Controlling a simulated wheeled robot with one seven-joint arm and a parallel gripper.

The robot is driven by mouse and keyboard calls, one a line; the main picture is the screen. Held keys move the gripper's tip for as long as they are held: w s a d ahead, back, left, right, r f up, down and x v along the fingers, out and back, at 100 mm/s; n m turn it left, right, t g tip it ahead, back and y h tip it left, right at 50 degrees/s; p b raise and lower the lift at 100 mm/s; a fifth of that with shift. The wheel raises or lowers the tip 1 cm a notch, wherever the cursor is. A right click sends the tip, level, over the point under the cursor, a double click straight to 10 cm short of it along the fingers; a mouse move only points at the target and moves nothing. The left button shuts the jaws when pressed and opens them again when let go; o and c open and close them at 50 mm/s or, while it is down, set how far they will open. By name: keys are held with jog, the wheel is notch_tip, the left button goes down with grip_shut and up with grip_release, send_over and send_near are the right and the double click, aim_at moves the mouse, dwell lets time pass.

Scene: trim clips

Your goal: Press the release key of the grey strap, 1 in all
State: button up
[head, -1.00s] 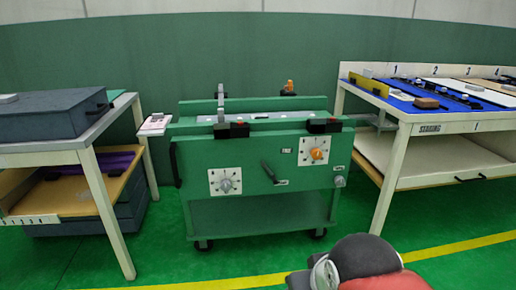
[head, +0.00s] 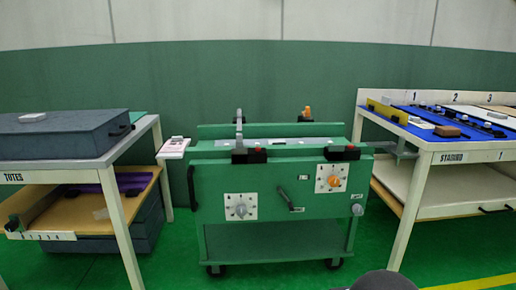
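An orange upright piece (head: 307,113) stands at the back of the cart. No release key can be made out at this size. My gripper is not in view; only a dark rounded part of my arm shows at the bottom edge.
A table at left (head: 140,126) holds a dark grey case (head: 70,136), with a wooden tray (head: 143,184) below. A table at right (head: 480,147) has a blue mat (head: 398,108) with several small items. Green floor is open in front of the cart.

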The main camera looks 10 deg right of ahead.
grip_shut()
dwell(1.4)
